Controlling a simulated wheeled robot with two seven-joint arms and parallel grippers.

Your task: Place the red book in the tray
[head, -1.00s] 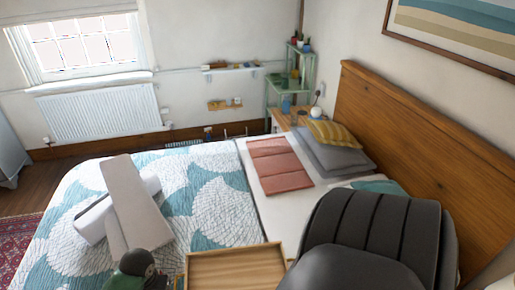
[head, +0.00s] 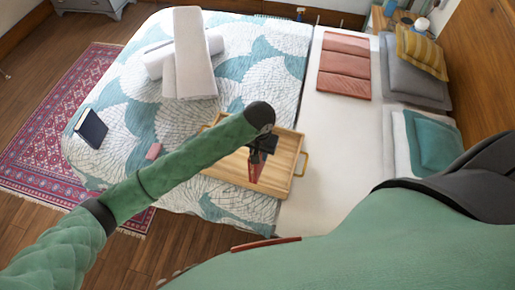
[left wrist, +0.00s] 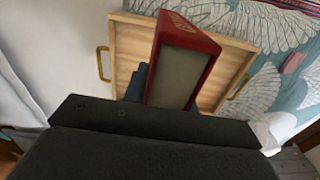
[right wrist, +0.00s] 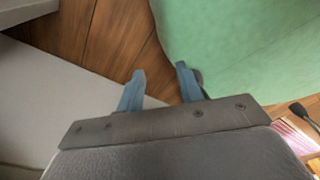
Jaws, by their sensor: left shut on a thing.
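The red book (head: 255,171) hangs in my left gripper (head: 262,148), over the wooden tray (head: 291,152) on the bed. In the left wrist view the book (left wrist: 187,34) stands edge-on, its red cover and pale pages facing the camera, with the tray (left wrist: 130,45) and its brass handles behind it. The book appears held above the tray floor; the exact gap is hard to judge. My right gripper (right wrist: 160,78) is open and empty, over pale bedding and the wooden floor.
A dark book (head: 91,128) and a small pink object (head: 154,151) lie on the patterned quilt. White rolled and folded towels (head: 188,60) lie farther back. A folded pink throw (head: 345,65) and pillows (head: 413,70) lie to the right. White sheet between is clear.

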